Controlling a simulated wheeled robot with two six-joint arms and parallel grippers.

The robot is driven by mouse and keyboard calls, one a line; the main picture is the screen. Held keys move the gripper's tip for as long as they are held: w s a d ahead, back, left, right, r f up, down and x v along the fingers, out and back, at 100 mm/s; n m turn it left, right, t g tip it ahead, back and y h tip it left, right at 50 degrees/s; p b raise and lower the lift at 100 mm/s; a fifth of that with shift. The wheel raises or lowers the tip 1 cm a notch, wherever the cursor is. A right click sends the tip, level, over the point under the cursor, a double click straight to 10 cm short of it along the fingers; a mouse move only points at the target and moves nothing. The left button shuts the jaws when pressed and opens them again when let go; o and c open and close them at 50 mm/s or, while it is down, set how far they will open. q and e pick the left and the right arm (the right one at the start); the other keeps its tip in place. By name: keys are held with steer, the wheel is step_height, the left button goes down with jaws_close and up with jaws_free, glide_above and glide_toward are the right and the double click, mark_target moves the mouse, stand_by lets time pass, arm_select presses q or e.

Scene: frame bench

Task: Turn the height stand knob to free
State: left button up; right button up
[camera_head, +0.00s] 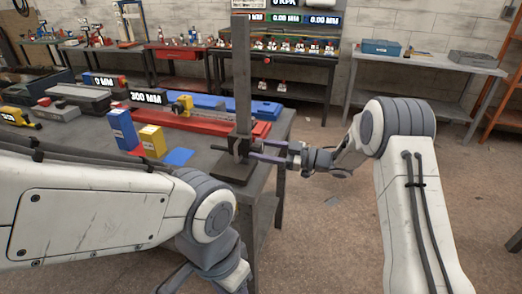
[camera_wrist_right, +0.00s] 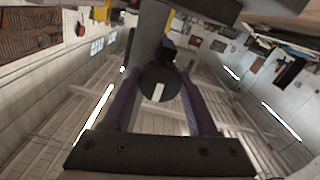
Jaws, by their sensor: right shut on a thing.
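The height stand is a tall dark post (camera_head: 241,75) on a square base (camera_head: 232,172) at the bench's near right corner. My right gripper (camera_head: 250,149) reaches it from the right, level with the low part of the post. In the right wrist view, the stand's round dark knob (camera_wrist_right: 158,86) with a white mark sits between my two purple fingers. The fingers are shut on it. In the head view the knob is too small and covered to make out. My left arm crosses the lower left, and its gripper cannot be made out.
On the bench (camera_head: 277,140) near the stand are a red rail (camera_head: 200,120), a blue box (camera_head: 123,128), a yellow box (camera_head: 152,141) and a flat blue piece (camera_head: 179,156). A grey side table (camera_head: 430,62) stands far right. The floor right of the bench is open.

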steer(key=shift+f+n+b, duration=0.1)
steer(key=shift+n+b, duration=0.3)
steer(key=shift+b, duration=0.15)
steer(key=n+b, duration=1.4)
steer(key=b, duration=0.4)
steer(key=shift+f+n, duration=0.15)
steer(key=shift+n, duration=0.25)
steer(key=shift+r+n+b, duration=0.25)
steer(key=shift+n+b, duration=0.85)
steer(key=shift+b, duration=0.4)
steer(key=o, duration=1.4)
steer(key=p+v, duration=0.1)
steer(key=v, duration=0.9)
steer(key=shift+d, duration=0.3)
